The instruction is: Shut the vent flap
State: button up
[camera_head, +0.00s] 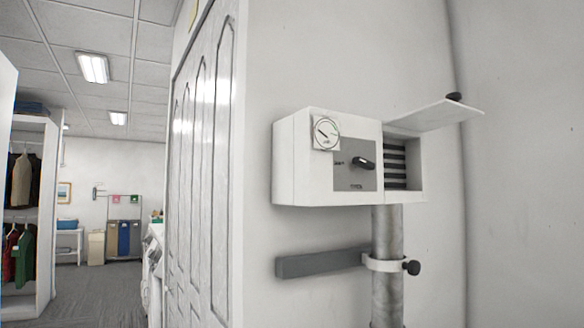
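The vent flap (434,117) is a thin white panel at the upper right of a white wall box (298,165). It stands open, hinged along the top and swung up and outward to the right. A dark knob (454,97) sits near its outer edge. Below the flap, the vent opening (396,164) shows several dark horizontal slats. My gripper is not in view.
The box carries a round gauge (326,132) and a black rotary handle (363,163) on a grey plate. A metal duct pipe (387,240) runs down below, held by a white clamp with a black knob (411,267) and a grey wall bar (318,263). Panelled doors (202,165) stand left.

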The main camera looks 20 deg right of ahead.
aim_at(447, 111)
jog(key=j+z, duration=0.15)
jog(key=z, duration=0.25)
jog(key=j+z, duration=0.15)
jog(key=z, duration=0.2)
jog(key=j+z, duration=0.15)
jog(key=z, duration=0.25)
